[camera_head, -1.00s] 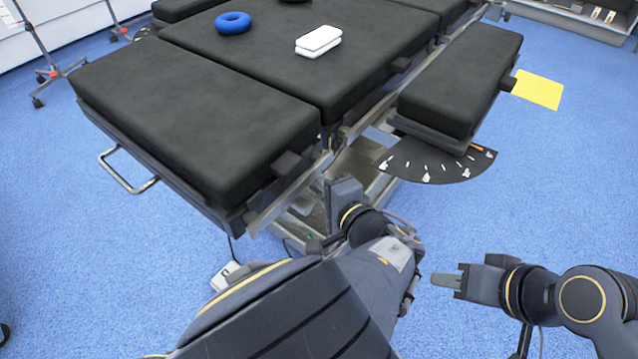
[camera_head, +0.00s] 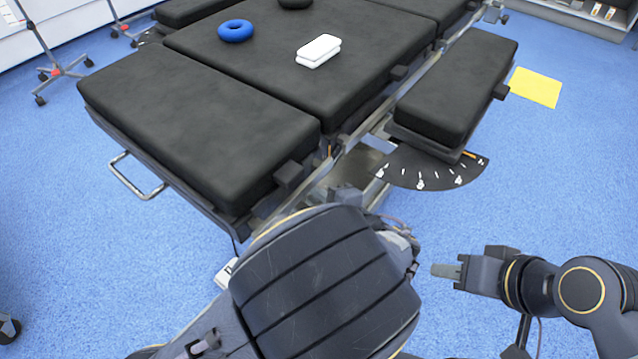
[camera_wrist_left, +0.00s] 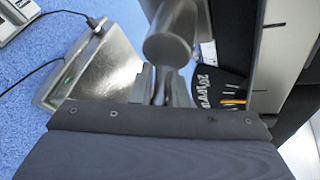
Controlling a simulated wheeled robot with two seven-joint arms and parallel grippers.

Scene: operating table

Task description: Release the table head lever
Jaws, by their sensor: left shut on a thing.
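The operating table's near left padded section (camera_head: 200,115) is black and lies flat, level with the middle section (camera_head: 300,60). My left gripper (camera_wrist_left: 160,88) is low beside the table's side rail, mostly hidden behind my own arm in the head view. In the left wrist view its fingers are shut at a metallic, round-ended lever (camera_wrist_left: 168,48), which I take for the table head lever. The grip itself is partly hidden by the wrist cover. My right gripper (camera_head: 447,271) is away from the table over the floor, and its finger gap cannot be made out.
A side pad (camera_head: 455,85) has a dark angle scale (camera_head: 430,168) under it. A yellow sheet (camera_head: 535,87) is at the right. A metal base (camera_wrist_left: 95,70) stands below.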

